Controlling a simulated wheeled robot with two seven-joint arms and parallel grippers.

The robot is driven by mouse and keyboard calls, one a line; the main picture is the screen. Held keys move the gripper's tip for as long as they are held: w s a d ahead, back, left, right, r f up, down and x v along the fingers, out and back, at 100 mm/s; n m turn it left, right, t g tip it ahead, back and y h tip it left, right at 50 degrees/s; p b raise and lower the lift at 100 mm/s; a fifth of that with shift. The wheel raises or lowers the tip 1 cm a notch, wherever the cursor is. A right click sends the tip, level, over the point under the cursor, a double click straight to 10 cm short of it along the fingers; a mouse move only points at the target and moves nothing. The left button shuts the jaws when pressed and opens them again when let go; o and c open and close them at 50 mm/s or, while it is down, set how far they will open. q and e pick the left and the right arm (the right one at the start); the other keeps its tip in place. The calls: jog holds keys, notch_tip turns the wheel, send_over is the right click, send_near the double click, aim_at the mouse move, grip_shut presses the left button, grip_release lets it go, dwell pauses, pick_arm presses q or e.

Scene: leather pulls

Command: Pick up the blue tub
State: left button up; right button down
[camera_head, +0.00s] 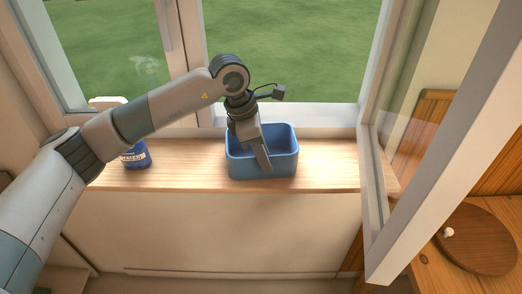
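The blue tub (278,166) is an open, rounded rectangular container. It stands upright on the wooden sill in the middle of the head view. My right gripper is not in view.
A blue jar with a label (136,156) stands at the left on the sill, partly behind my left arm. The wooden sill (330,165) is clear right of the tub. An open window sash (440,150) juts in at right. A round wooden board (478,240) lies lower right.

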aim_at(272, 177)
pick_arm(q)
jog(key=p+x, duration=0.1)
jog(key=x, duration=0.1)
jog(key=shift+s+d+f+p, duration=0.15)
jog(key=shift+s+f+p, duration=0.05)
jog(key=shift+f+p, duration=0.15)
jog(key=shift+w+d+f, duration=0.1)
jog(key=shift+f, duration=0.45)
grip_shut()
